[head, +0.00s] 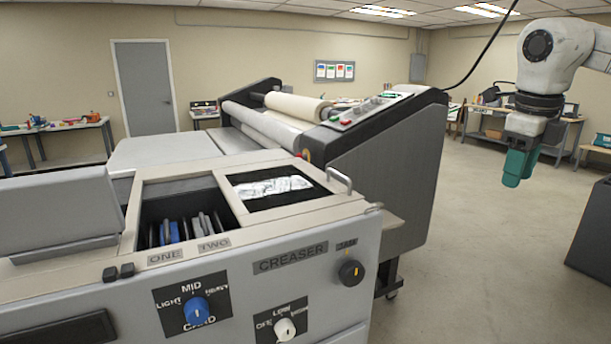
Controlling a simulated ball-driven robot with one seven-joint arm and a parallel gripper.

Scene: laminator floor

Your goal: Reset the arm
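My arm hangs in from the upper right of the head view. My gripper (513,180) has teal fingers that point down over open floor, well to the right of the machines. The fingers look close together, but from this side I cannot tell whether they are open or shut. I see nothing hanging from them.
A grey creaser machine (255,290) with a blue knob (197,311) and a white knob (285,330) fills the front left. A laminator with rollers (280,125) stands behind it. A dark box (592,235) is at the right edge. The floor (480,260) between is clear.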

